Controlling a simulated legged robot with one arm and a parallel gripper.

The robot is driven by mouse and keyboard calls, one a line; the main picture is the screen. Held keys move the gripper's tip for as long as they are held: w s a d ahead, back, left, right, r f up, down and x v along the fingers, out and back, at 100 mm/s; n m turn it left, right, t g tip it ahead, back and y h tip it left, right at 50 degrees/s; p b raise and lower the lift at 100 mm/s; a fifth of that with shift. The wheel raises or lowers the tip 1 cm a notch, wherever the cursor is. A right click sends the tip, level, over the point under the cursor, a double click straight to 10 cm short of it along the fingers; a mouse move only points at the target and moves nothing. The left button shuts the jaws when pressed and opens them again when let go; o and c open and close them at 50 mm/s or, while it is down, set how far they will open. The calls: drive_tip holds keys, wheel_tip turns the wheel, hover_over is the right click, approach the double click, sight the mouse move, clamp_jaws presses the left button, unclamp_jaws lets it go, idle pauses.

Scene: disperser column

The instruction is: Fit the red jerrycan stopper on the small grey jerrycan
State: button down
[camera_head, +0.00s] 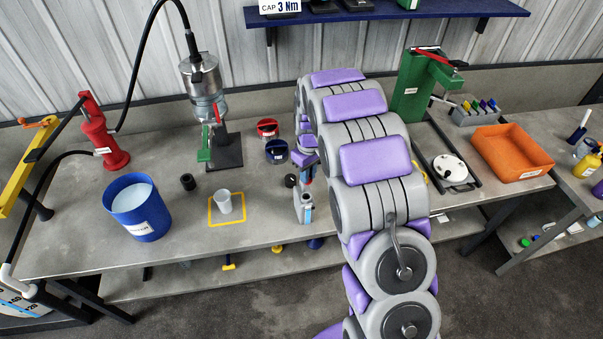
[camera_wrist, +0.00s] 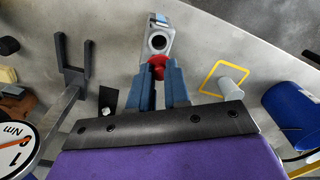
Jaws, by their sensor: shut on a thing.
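The small grey jerrycan (camera_head: 304,210) stands on the bench near its front edge, under my arm. In the wrist view the jerrycan (camera_wrist: 150,53) shows its round dark opening facing the camera. My gripper (camera_wrist: 160,72) is shut on the red stopper (camera_wrist: 158,66), held between its blue fingertips. In the wrist view the stopper shows just below the opening and overlaps the can's near end. Whether it touches the can is not clear. In the head view my gripper (camera_head: 307,179) is above the can, partly hidden by my arm.
A grey cup (camera_head: 224,202) stands in a yellow square (camera_head: 211,218), left of the can. A blue bucket (camera_head: 137,207) stands further left. A forked grey piece (camera_wrist: 74,75) shows in the wrist view.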

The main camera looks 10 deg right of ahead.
drive_tip(key=shift+d+f+b, duration=0.15)
drive_tip(key=shift+d+f, duration=0.1)
drive_tip(key=shift+f, duration=0.3)
drive_tip(key=shift+d+f+b, duration=0.15)
drive_tip(key=shift+d+f, duration=0.1)
drive_tip(key=shift+f, duration=0.25)
drive_tip(key=a+f, duration=0.2)
drive_tip(key=f, duration=0.1)
drive_tip(key=shift+a, duration=0.15)
drive_tip(key=shift+f, duration=0.15)
drive_tip(key=shift+d+f, duration=0.15)
drive_tip(key=shift+d, duration=0.85)
drive_tip(key=shift+a, duration=0.9)
drive_tip(key=shift+d, duration=0.4)
drive_tip(key=shift+f+b, duration=0.3)
drive_tip(key=shift+f, duration=0.9)
